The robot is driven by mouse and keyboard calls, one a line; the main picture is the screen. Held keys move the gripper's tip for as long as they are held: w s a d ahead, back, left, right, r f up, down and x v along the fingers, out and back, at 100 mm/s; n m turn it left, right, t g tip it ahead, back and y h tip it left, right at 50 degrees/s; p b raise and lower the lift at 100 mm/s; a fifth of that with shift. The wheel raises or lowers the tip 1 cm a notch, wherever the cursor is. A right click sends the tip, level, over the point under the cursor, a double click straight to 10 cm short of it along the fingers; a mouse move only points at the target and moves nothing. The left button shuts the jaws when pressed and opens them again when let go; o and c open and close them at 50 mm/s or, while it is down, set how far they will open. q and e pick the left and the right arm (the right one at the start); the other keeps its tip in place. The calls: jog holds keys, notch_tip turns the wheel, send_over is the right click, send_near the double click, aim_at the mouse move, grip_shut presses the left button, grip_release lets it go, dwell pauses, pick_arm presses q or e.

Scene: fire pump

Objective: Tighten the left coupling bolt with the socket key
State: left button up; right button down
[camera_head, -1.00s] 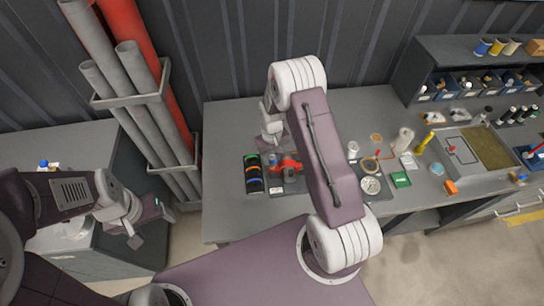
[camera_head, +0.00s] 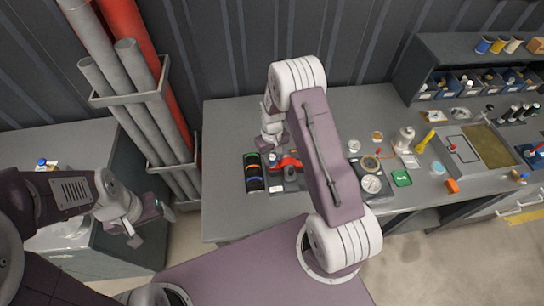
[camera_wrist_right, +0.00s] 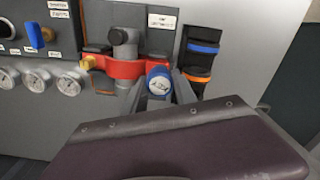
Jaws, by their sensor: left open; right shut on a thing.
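The red coupling (camera_head: 290,162) sits on the bench, left of the arm link in the head view. The right wrist view shows it as a red bar (camera_wrist_right: 125,69) around a grey upright pipe, with a brass-coloured bolt at its left end. My right gripper (camera_head: 271,143) is at the coupling's left end in the head view. It is shut on the socket key, whose blue-rimmed end (camera_wrist_right: 160,80) shows between the fingers in the right wrist view. The key's tip is hidden, so I cannot tell whether it is on the bolt. My left gripper (camera_head: 150,222) is open and empty, far left.
A black holder (camera_head: 253,172) with coloured bands stands left of the coupling. Gauges (camera_wrist_right: 38,80) are on its other side. My right arm hides part of the bench (camera_head: 235,130). Grey and red pipes (camera_head: 150,100) stand upright between the left cabinet and the bench.

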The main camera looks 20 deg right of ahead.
jog(key=shift+f+b, duration=0.45)
jog(key=shift+f, duration=0.05)
dwell(0.3)
jog(key=m, duration=0.4)
jog(key=shift+m, duration=0.3)
jog(key=m, duration=0.4)
jog(key=shift+m, duration=0.3)
